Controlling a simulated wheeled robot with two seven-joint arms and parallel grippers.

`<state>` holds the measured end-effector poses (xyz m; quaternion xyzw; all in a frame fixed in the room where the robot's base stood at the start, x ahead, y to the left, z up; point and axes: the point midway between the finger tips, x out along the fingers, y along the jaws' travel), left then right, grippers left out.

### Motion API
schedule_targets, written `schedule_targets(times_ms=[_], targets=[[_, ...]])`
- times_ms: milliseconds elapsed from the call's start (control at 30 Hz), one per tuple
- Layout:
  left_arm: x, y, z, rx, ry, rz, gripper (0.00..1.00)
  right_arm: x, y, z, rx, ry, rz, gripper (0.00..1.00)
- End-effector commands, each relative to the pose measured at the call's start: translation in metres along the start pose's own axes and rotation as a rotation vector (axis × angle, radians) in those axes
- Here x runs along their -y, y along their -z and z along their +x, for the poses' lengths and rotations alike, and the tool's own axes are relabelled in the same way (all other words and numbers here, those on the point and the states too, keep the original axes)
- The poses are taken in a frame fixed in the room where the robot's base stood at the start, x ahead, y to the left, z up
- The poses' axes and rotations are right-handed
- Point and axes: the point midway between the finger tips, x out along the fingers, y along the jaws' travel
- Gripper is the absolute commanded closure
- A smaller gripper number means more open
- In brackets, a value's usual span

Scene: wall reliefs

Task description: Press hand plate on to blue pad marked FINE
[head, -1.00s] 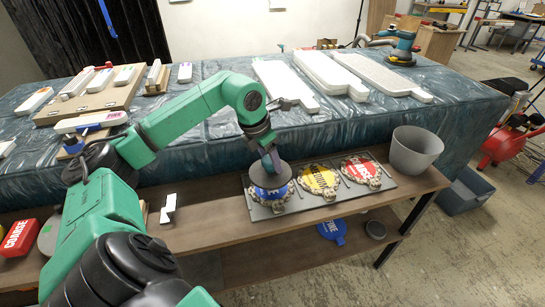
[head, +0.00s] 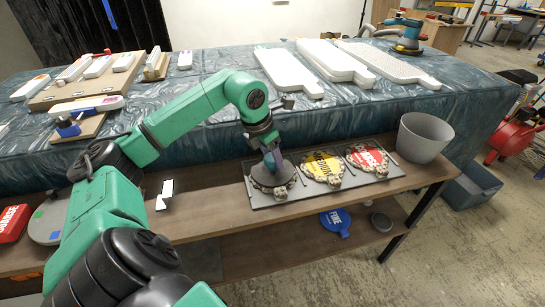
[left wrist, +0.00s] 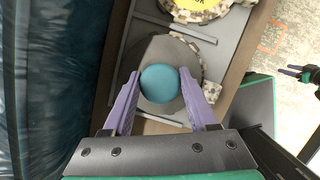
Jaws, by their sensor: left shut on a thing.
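My left gripper (left wrist: 160,88) is shut on the teal knob (left wrist: 160,83) of a round grey hand plate (left wrist: 172,48). In the head view the plate (head: 266,182) lies low over the left place of the dark tray (head: 303,193), at the spot of the blue pad. The plate hides the blue face; only mottled pale edging (head: 281,193) shows. I cannot tell whether plate and pad touch. In the left wrist view, a small dark shape at the right edge seems to be my right gripper (left wrist: 303,73); its jaws are unclear.
A yellow pad (head: 323,166) and a red pad (head: 367,158) lie further right in the tray. A grey bucket (head: 422,138) stands right of it. The covered table (head: 380,105) rises behind.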

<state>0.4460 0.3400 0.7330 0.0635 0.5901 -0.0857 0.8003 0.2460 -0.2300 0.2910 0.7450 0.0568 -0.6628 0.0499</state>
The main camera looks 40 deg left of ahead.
Motion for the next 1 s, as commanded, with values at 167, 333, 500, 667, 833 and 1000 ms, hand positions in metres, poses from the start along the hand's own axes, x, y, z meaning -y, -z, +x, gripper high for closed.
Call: schedule_targets(times_ms=[167,333,500,667,833,1000], targets=[[0.0000,-0.0002,-0.0003,0.001,0.000,0.000,0.86,0.0001,0.0000,0.0001,0.000,0.000,0.000,0.50],[-0.0001,-0.0001,0.0002,0.001,0.000,0.000,0.86,-0.0004,-0.0003,0.0008,0.000,-0.001,0.000,0.50],[-0.0001,0.0006,0.0023,0.001,0.000,0.000,0.86,-0.0004,-0.0004,0.0026,0.000,-0.001,0.000,0.50],[-0.0001,0.0012,0.0042,0.001,0.000,0.000,0.86,-0.0003,-0.0005,0.0040,0.000,-0.001,0.000,0.50],[-0.0001,0.0018,0.0063,0.001,-0.001,0.000,0.86,-0.0002,-0.0007,0.0056,0.000,0.000,0.000,0.50],[0.0000,0.0021,0.0067,-0.001,0.000,0.000,0.86,-0.0002,-0.0007,0.0056,0.000,0.000,0.000,0.50]])
